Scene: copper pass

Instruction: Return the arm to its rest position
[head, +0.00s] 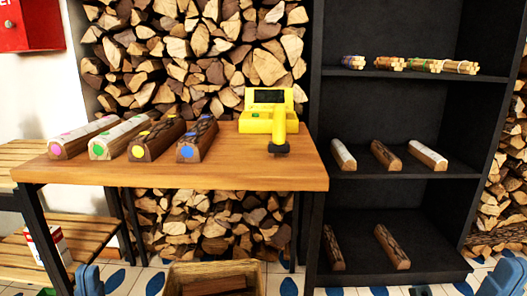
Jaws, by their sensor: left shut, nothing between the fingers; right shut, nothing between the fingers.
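My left gripper (89,279) shows as blue fingers at the bottom left edge, low in front of the table and apart from everything on it. It is shut and empty. My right gripper (507,278) shows at the bottom right corner, in front of the shelf's right side. It is also shut and empty. Most of both arms is out of view.
A wooden table (240,176) holds several split logs with coloured dots and a yellow device (268,112). A black shelf (350,110) at right holds logs and stick bundles. A wooden crate (176,280) stands on the floor between the grippers. A slatted bench (20,157) is at left.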

